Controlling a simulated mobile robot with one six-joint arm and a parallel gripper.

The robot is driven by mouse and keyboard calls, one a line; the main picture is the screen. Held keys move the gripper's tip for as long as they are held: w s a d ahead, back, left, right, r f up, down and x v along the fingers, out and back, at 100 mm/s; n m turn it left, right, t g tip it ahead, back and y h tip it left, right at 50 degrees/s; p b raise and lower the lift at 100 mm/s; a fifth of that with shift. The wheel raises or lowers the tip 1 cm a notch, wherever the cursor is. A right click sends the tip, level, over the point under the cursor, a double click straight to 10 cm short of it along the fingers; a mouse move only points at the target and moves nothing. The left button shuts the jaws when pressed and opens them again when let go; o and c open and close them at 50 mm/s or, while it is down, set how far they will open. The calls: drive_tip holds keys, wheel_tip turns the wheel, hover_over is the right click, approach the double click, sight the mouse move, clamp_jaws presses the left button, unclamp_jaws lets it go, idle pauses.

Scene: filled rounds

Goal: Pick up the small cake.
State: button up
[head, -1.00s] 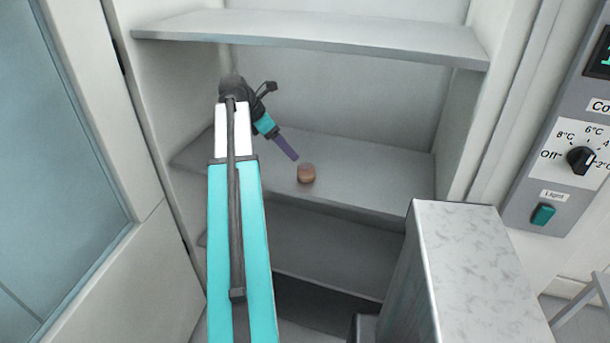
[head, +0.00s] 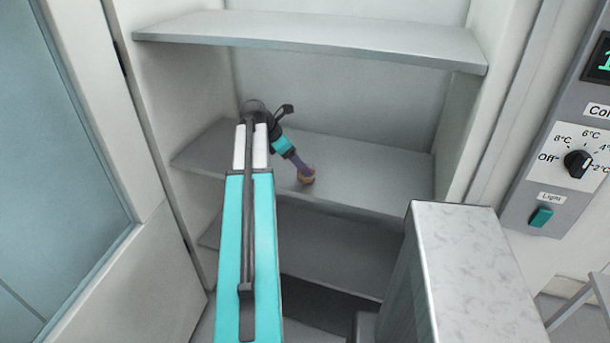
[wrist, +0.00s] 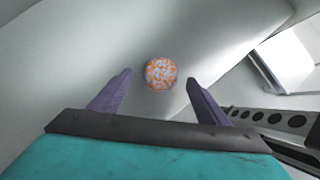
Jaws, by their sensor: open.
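The small cake (head: 307,178) is a short, round, brown piece standing on the middle shelf (head: 380,186) of the cabinet, near its front edge. In the wrist view the cake (wrist: 160,74) shows from above, with an orange and pale speckled top. My gripper (head: 303,172) is at the cake in the head view and hides part of it. In the wrist view my gripper (wrist: 159,79) is open, with one purple finger on each side of the cake and a gap between each finger and it. Whether the fingertips are down at its height is hard to tell.
An upper shelf (head: 310,40) lies above my arm, and a lower shelf (head: 320,250) lies below. A marbled-top block (head: 475,260) stands at the front right. A control panel (head: 565,150) is on the right wall. The rest of the middle shelf is clear.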

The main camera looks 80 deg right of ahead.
sight(301, 177)
drive_tip(key=shift+f, duration=0.1)
idle(0.3)
drive_tip(key=shift+p+x, duration=0.9)
drive_tip(key=shift+x, duration=1.7)
drive_tip(key=c, duration=0.8)
